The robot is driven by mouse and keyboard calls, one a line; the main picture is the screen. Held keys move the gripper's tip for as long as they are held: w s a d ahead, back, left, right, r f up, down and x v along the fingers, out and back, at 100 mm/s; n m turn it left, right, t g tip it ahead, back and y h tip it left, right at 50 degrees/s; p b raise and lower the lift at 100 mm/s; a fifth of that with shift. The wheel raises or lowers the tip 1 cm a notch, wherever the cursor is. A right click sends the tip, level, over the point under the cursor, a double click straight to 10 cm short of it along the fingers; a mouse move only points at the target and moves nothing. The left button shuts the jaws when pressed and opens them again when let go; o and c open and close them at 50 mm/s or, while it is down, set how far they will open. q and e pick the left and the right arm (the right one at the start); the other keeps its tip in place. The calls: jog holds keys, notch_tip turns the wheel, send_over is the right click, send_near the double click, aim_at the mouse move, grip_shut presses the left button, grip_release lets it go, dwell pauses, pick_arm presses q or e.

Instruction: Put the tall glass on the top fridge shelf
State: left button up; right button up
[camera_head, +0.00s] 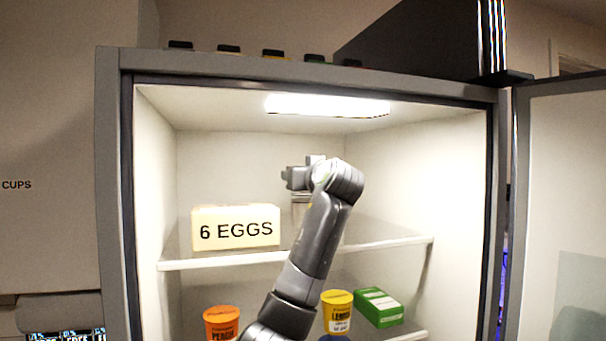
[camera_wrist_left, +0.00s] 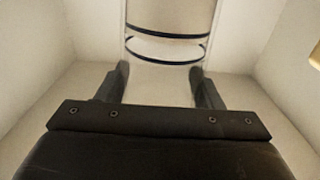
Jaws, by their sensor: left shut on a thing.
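The tall glass (camera_wrist_left: 167,48) shows in the left wrist view as a clear form with two dark curved rims, between my fingers. My left gripper (camera_wrist_left: 162,88) is shut on it. In the head view my left gripper (camera_head: 298,179) is inside the open fridge, above the top shelf (camera_head: 385,241) and right of the egg box. Only a small part of the glass shows there, beside my arm, and the rest is hidden. I cannot tell whether its base touches the shelf. My right gripper is in neither view.
An egg box (camera_head: 236,227) stands on the top shelf at left. The shelf's right part is clear. Below are an orange tub (camera_head: 221,322), a yellow tub (camera_head: 337,311) and a green box (camera_head: 378,307). The fridge door (camera_head: 562,180) is open at right.

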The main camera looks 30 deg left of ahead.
pick_arm(q)
jog(key=shift+f, duration=0.1)
jog(key=o, duration=1.6)
jog(key=b+v, duration=0.7)
jog(key=v, duration=0.5)
jog(key=shift+s, duration=0.1)
